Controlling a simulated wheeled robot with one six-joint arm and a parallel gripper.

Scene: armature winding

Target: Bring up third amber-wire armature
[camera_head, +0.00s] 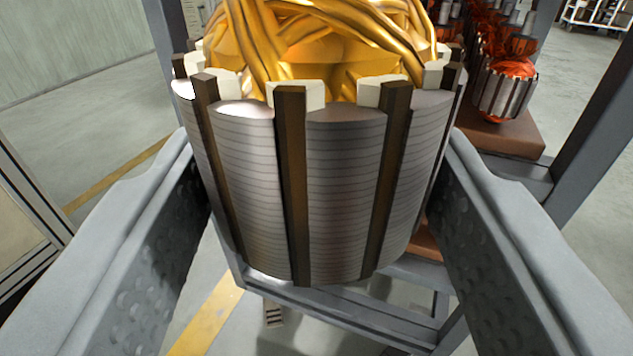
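An armature with amber wire (330,150) fills the middle of the head camera view, very close. It has a grey laminated steel body with dark brown slot strips and white end pieces, and its shiny amber windings run off the top edge. My gripper (322,190) has one finger on each side of the body. Both fingers appear to press against it, and the armature stands roughly upright between them. Floor and rack frame show below its lower edge. The tips of the fingers are partly hidden behind the body.
A grey metal rack (345,325) stands behind and below the armature. On its brown shelf (500,135) at right sit armatures with red-orange wire (508,85). A rack post (600,130) rises at far right. Open floor with a yellow line (207,322) lies at left.

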